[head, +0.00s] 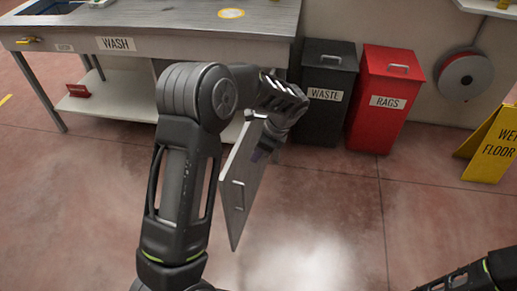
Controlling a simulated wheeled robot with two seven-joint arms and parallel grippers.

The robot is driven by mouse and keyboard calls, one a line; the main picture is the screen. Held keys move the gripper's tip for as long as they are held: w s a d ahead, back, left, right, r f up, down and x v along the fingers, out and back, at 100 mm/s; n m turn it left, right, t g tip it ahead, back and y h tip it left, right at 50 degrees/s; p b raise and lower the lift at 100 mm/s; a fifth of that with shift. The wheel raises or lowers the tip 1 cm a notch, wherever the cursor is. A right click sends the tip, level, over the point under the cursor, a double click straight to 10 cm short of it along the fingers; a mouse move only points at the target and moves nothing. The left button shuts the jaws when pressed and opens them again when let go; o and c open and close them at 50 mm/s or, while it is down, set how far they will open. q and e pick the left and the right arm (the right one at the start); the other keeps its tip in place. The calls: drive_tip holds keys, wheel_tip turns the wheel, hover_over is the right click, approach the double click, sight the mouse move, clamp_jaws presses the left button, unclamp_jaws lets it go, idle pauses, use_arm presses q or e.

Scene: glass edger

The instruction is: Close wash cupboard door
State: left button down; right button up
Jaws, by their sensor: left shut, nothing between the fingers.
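The wash cupboard door (236,205) is a grey panel with a bar handle. It stands open, swung out from under the bench marked WASH (80,42) toward me. My left arm crosses in front of the bench and hides the cupboard opening and the hinge side. My left gripper (263,153) is shut and empty, pointing down at the upper right part of the door. I cannot tell whether it touches the panel. Part of my right arm shows at the lower right corner, but its gripper is out of view.
A black WASTE bin (328,115) and a red RAGS bin (387,118) stand right of the bench. A hose reel (465,75) hangs on the wall. A yellow wet floor sign (491,148) stands at the right. The floor in front is clear.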

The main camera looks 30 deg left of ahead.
sight(233, 169)
use_arm(q)
drive_tip(key=s+a+f+p, duration=0.1)
drive_tip(key=a+f, duration=0.4)
drive_tip(key=a, duration=0.1)
drive_tip(key=shift+s, duration=0.15)
drive_tip(key=shift+a, duration=0.1)
